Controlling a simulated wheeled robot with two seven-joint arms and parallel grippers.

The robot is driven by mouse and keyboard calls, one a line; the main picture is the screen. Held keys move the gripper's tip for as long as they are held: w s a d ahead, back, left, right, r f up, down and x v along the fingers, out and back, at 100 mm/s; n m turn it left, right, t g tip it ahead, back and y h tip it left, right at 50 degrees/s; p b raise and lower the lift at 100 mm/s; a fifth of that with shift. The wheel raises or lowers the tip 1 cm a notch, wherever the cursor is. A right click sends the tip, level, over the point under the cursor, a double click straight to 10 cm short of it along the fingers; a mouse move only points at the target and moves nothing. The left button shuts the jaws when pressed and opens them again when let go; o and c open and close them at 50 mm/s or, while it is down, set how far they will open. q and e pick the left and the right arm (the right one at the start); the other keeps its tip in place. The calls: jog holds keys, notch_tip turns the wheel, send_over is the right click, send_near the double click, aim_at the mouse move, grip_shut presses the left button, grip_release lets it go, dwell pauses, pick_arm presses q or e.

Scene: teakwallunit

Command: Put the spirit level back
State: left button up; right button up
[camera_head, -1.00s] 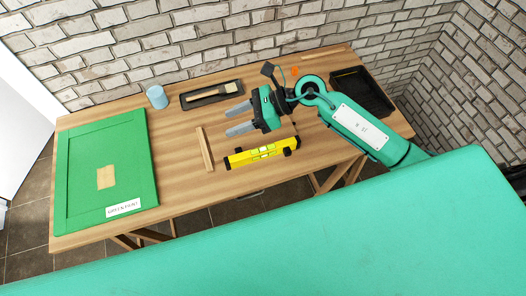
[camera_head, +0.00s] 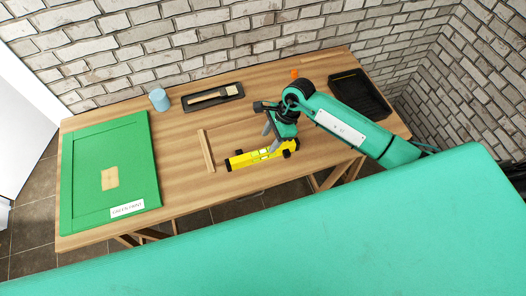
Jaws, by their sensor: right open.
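The yellow spirit level (camera_head: 248,159) with black ends lies near the front edge of the wooden table, right of the middle. My right gripper (camera_head: 271,137) is open, with its fingers pointing down close over the right half of the level. The fingers hide part of the level. I cannot tell whether they touch it. My left gripper is not in view.
A thin wooden strip (camera_head: 206,151) lies just left of the level. A green panel (camera_head: 84,178) covers the table's left end. A blue cup (camera_head: 159,99), a dark tray with a brush (camera_head: 212,97) and a black tray (camera_head: 360,94) stand toward the back. Bare table (camera_head: 178,165) lies between panel and strip.

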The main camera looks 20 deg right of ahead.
aim_at(263, 151)
jog(key=shift+s+p+x, duration=0.2)
jog(key=shift+p+x, duration=1.35)
jog(key=shift+x, duration=0.8)
jog(key=shift+a+f, duration=0.15)
jog(key=shift+f, duration=0.3)
grip_shut()
jog(key=shift+r, duration=0.1)
